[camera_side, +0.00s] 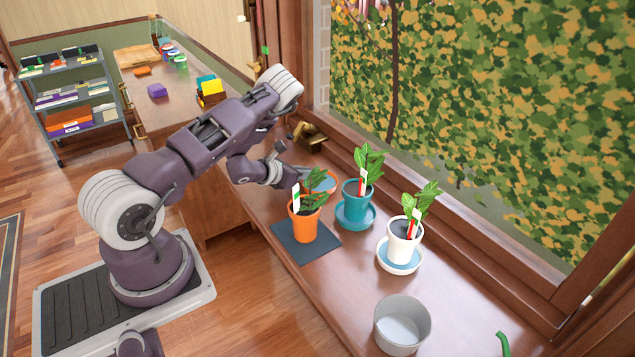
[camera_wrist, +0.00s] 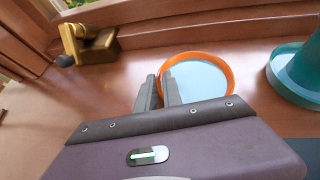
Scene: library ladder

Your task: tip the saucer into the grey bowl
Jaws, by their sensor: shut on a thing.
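An orange saucer (camera_side: 331,184) with pale blue liquid in it sits behind the orange pot in the side view, which hides part of it. The wrist view shows the saucer (camera_wrist: 229,76) looking level, with its left rim between my fingers. My gripper (camera_wrist: 161,88) is shut on that rim. In the side view my gripper (camera_side: 291,177) comes to the saucer from the left. I cannot tell whether the saucer touches the sill. The grey bowl (camera_side: 402,338) stands empty at the front of the sill, well apart from the saucer; the wrist view does not show it.
An orange pot (camera_side: 303,228) with a plant stands on a dark mat (camera_side: 290,247). A teal pot (camera_side: 352,205) and a white pot (camera_side: 401,243) stand on saucers between my gripper and the bowl. A brass window latch (camera_wrist: 88,45) is left of the saucer. Open sill lies left of the bowl.

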